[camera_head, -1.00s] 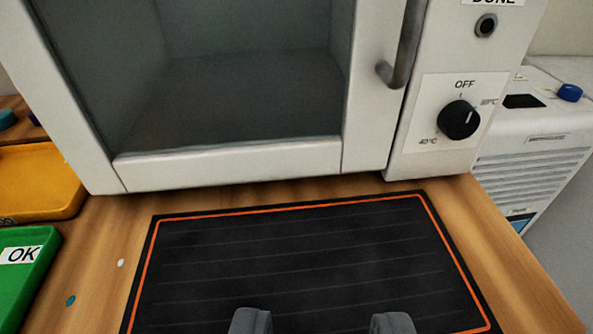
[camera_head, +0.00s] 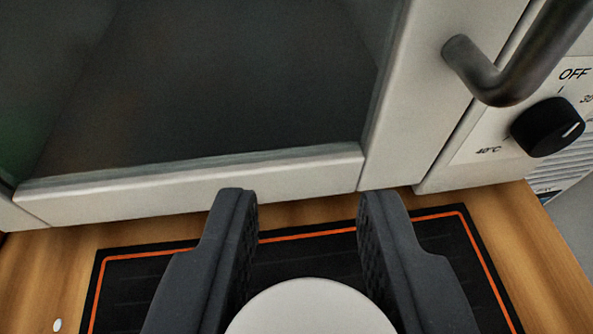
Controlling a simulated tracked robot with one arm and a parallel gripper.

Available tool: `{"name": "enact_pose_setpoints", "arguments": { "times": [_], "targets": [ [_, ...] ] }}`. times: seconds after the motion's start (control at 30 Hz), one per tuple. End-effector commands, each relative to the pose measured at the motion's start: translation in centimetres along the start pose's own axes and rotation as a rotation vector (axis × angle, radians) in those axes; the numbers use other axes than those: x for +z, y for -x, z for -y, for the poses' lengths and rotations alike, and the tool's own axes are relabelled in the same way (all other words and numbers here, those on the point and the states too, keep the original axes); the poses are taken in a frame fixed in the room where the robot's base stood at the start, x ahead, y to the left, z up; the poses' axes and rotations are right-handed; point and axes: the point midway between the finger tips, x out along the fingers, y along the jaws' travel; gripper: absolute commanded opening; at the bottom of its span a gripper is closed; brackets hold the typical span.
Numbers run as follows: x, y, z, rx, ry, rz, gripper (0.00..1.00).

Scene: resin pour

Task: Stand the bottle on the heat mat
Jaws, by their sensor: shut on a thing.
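The black heat mat (camera_head: 128,282) with an orange border lies on the wooden bench in front of the white oven. My gripper (camera_head: 308,205) is over the mat, its two dark fingers pointing toward the oven. It is shut on the bottle, of which only a round white top (camera_head: 310,312) shows between the fingers at the bottom edge. The rest of the bottle is out of view or hidden, so I cannot tell whether its base touches the mat. The fingers cover much of the mat's middle.
The oven (camera_head: 200,195) stands close behind the mat, its glass door shut. Its grey handle (camera_head: 505,80) sticks out at upper right, near a black dial (camera_head: 548,127). Bare wooden bench (camera_head: 50,275) shows left of the mat, with a small white dot on it.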

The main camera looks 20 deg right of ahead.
Motion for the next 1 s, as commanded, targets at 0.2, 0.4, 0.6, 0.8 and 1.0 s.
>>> {"name": "enact_pose_setpoints", "arguments": {
  "times": [0.2,0.4,0.6,0.8,1.0],
  "targets": [
    [-0.5,-1.0,0.1,-0.001,0.000,-0.002,0.00],
    [1.4,-2.1,0.2,-0.001,0.001,0.000,0.00],
    [2.9,-2.6,0.1,-0.001,0.000,0.001,0.00],
    [2.8,-2.6,0.1,-0.001,0.000,-0.001,0.00],
    [2.9,-2.7,0.1,-0.001,0.000,-0.001,0.50]
  ]
}}
